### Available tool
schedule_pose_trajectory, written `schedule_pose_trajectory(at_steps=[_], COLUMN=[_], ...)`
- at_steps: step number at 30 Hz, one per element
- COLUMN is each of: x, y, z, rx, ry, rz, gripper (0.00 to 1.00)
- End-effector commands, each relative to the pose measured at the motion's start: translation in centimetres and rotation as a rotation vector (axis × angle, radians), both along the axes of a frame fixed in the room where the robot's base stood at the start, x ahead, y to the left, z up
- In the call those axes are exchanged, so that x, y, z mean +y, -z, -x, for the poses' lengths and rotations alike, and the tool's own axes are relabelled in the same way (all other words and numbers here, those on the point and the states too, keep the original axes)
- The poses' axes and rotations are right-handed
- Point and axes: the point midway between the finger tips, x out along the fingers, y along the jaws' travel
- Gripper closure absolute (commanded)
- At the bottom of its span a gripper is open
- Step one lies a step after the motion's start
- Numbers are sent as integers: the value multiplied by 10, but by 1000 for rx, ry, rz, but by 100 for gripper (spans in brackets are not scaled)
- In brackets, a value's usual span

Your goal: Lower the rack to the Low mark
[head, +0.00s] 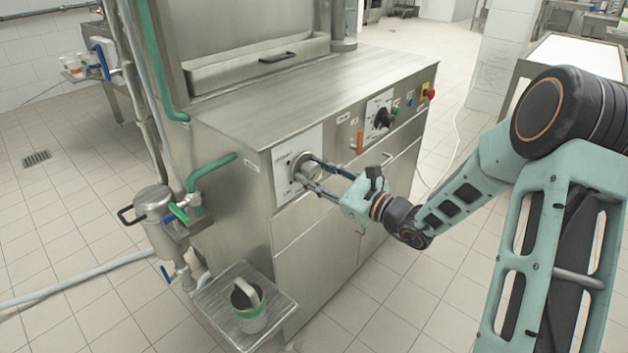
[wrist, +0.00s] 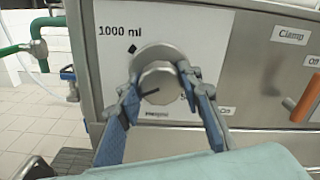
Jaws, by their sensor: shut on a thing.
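A round metal knob (wrist: 162,84) sits on a white panel (wrist: 205,35) on the machine's front, and it also shows in the head view (head: 300,168). My gripper (head: 302,170) is shut on this knob, with one blue finger on each side in the wrist view (wrist: 162,88). A short dark line on the knob's face points to the lower left. The panel reads "1000 ml" at upper left, above a black mark. I cannot make out a Low mark.
An orange lever (wrist: 305,100) marked "Clamp" is right of the panel. A black dial (head: 383,118) and a red button (head: 430,93) are farther right. Green pipes and a metal pot (head: 155,204) stand at the left. The floor in front of the machine is clear.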

Motion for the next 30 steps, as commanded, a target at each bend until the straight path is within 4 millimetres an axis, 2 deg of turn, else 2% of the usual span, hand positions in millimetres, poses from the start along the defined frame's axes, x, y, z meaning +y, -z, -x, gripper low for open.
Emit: schedule_pose_trajectory(at_steps=[1,12,30], x=[0,0,0], y=[4,3,0], z=[0,0,1], rx=[-34,-216,-279], ry=[0,0,-1], rz=[26,169,218], gripper=[91,91,91])
